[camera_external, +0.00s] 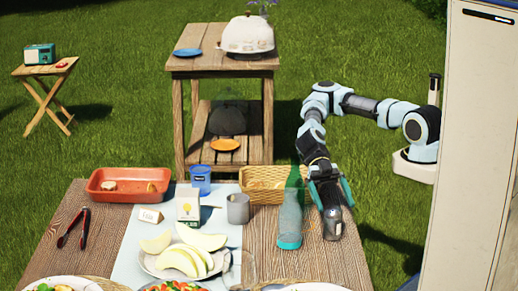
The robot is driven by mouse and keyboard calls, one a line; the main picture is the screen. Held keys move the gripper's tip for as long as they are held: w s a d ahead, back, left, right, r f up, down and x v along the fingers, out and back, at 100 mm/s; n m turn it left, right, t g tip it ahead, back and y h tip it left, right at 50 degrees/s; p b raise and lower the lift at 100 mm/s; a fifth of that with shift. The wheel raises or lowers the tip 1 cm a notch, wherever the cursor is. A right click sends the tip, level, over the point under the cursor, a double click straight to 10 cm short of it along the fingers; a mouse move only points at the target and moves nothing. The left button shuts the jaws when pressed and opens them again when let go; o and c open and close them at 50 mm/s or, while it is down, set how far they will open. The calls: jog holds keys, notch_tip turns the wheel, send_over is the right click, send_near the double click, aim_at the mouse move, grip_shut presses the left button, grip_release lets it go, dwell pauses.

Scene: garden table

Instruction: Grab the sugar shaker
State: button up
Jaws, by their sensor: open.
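What looks like the sugar shaker (333,226), a small grey, glassy container, stands upright at the right of the wooden table, just right of a green bottle. My gripper (332,200) is right above it, pointing down, with its teal fingers apart. One finger is at the left of the shaker's upper part and the other at its right. The shaker's top is partly hidden by my gripper. I cannot tell whether the fingers touch it.
The tall green bottle (290,215) stands close to the left finger. A wicker basket (262,182), grey mug (238,208), carton (188,208) and plate of melon (152,265) are further left. The table (335,265) is mostly clear in front of the shaker.

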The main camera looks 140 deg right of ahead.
aim_at(336, 225)
jog(key=shift+f, duration=0.95)
notch_tip(336, 225, down, 4)
jog(key=shift+a+r+p, duration=0.1)
jog(key=shift+r+p, duration=0.1)
jog(key=shift+p, duration=0.15)
jog(key=shift+r+p+x, duration=0.2)
jog(key=shift+p+x, duration=0.3)
jog(key=shift+x, duration=0.65)
jog(key=shift+w+a+f, duration=0.15)
jog(key=shift+a+f, duration=0.05)
grip_shut()
